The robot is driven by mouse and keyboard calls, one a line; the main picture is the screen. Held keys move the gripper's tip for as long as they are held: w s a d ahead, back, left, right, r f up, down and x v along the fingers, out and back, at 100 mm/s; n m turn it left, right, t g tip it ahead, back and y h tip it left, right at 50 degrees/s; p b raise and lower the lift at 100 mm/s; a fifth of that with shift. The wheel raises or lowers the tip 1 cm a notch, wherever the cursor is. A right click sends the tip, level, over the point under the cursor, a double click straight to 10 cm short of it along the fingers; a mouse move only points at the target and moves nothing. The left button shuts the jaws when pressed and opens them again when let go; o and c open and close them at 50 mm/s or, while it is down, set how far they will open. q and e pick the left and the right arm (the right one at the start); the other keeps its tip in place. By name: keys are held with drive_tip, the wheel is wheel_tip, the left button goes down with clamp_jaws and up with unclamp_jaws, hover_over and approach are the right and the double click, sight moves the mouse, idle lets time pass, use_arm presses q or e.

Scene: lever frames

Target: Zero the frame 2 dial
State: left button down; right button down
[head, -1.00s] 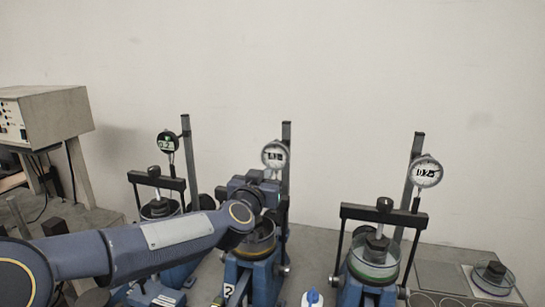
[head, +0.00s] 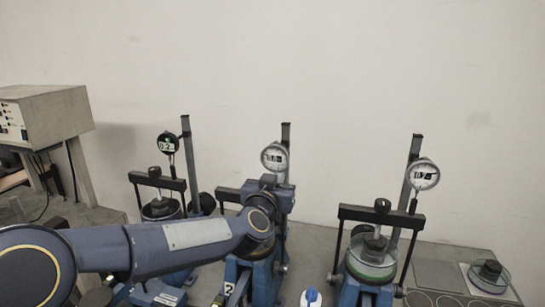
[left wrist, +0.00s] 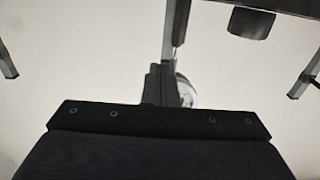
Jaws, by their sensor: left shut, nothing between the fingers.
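The frame 2 dial (head: 274,156) is a round white gauge with a dark label, on the post of the middle blue frame (head: 262,283), which bears a "2" tag. My left gripper (head: 269,184) is just below this dial in the head view, in front of the post. Its fingertips are hard to make out there. In the left wrist view my left gripper (left wrist: 166,86) is shut and empty. A round pale dial (left wrist: 187,92) shows partly behind its fingers; whether they touch it I cannot tell. The dial's reading is too small to read. My right gripper is out of view.
The left frame has a dark dial (head: 168,143), the right frame a white one (head: 423,174). Black crossbars (head: 382,215) span the frames. A grey instrument box (head: 45,115) stands at the far left. A glass dish (head: 489,276) sits at the right. The wall behind is bare.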

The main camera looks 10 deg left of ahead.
use_arm(q)
drive_tip(key=shift+d+r, duration=0.2)
drive_tip(key=shift+r, duration=0.2)
drive_tip(key=shift+f, duration=0.15)
drive_tip(key=s, duration=0.6)
drive_tip(key=shift+f, duration=0.45)
drive_tip(key=shift+d, duration=0.1)
drive_tip(key=w+a+b, duration=0.2)
drive_tip(key=w, duration=0.4)
drive_tip(key=shift+a, duration=0.25)
idle(0.5)
